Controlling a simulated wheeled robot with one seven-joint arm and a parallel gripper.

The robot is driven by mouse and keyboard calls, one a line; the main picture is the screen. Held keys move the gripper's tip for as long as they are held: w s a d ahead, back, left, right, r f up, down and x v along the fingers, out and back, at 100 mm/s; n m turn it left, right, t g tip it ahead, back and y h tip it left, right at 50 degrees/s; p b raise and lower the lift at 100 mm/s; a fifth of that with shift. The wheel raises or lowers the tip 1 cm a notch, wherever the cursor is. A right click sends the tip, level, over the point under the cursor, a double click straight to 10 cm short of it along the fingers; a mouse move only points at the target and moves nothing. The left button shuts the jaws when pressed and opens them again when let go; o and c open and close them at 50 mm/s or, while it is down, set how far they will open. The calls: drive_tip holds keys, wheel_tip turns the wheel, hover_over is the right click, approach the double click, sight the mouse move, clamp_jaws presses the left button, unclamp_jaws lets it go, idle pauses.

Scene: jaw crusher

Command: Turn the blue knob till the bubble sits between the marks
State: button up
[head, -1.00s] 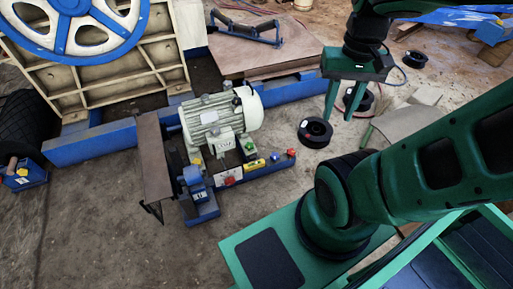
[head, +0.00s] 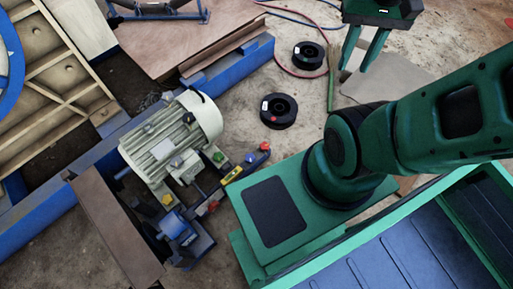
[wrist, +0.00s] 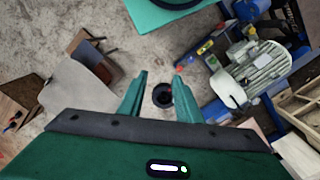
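A small blue knob (head: 250,157) sits near the end of the rail beside the electric motor in the head view, next to a red knob (head: 265,147). A yellow level (head: 232,175) lies beside it; its bubble and marks are too small to make out. In the wrist view the yellow level (wrist: 205,47) and red knob (wrist: 180,69) show right of my fingers. My gripper (head: 355,73) is open and empty, up and to the right of the knob in the head view and well apart from it.
The cream motor (head: 170,145) stands left of the level, with green (head: 218,156), red (head: 213,206) and yellow (head: 167,200) knobs around it. Black spools (head: 279,111) (head: 308,55) and a red hose (head: 285,68) lie on the floor. A long blue beam (head: 232,65) runs behind.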

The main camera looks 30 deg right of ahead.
drive_tip(key=shift+w+a, duration=0.15)
drive_tip(key=shift+w, duration=0.15)
